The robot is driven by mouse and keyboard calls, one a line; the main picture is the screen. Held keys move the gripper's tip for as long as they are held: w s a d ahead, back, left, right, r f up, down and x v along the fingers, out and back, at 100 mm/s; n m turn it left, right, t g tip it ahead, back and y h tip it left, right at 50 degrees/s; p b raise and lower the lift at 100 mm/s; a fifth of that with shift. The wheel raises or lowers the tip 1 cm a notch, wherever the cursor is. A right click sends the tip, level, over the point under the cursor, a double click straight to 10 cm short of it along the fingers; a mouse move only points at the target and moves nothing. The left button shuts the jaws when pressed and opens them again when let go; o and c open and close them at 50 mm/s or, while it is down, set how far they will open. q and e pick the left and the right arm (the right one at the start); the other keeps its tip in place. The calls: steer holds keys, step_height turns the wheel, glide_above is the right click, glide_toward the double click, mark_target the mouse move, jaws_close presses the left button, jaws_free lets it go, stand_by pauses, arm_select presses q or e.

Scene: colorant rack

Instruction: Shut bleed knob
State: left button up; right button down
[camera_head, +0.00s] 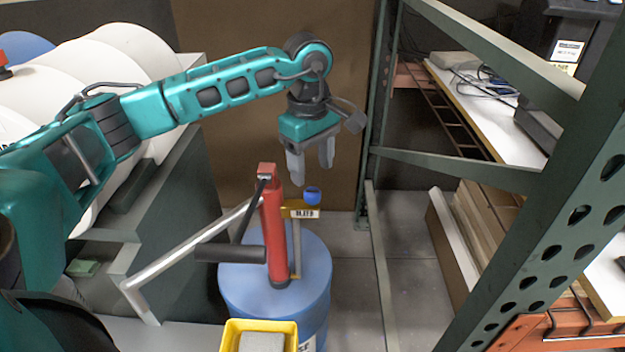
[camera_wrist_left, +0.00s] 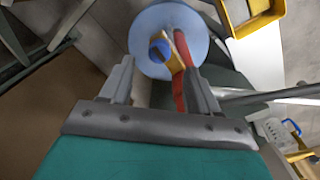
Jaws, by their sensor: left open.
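The bleed knob (camera_head: 312,194) is a small blue knob on a yellow block whose label (camera_head: 304,214) seems to read BLEED. The block is beside a red hand pump (camera_head: 273,230) on a blue drum (camera_head: 245,290). My left gripper (camera_head: 311,178) is open and empty, pointing down, above and apart from the knob. In the left wrist view the knob (camera_wrist_left: 160,48) shows beyond the fingertips, between the fingers of the gripper (camera_wrist_left: 160,72), nearer the left one. My right gripper is not in view.
The pump's long silver lever (camera_head: 185,245) reaches out to the lower left. A yellow bin (camera_head: 260,325) stands in front of the drum. A green metal rack (camera_head: 540,230) is at the right. White rolls (camera_head: 110,60) lie at the left. Floor right of the drum is clear.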

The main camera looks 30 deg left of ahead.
mark_target(311, 193)
arm_select(q)
step_height(311, 193, up, 7)
steer(key=shift+s, duration=0.15)
steer(key=shift+f, duration=0.1)
stand_by(0.5)
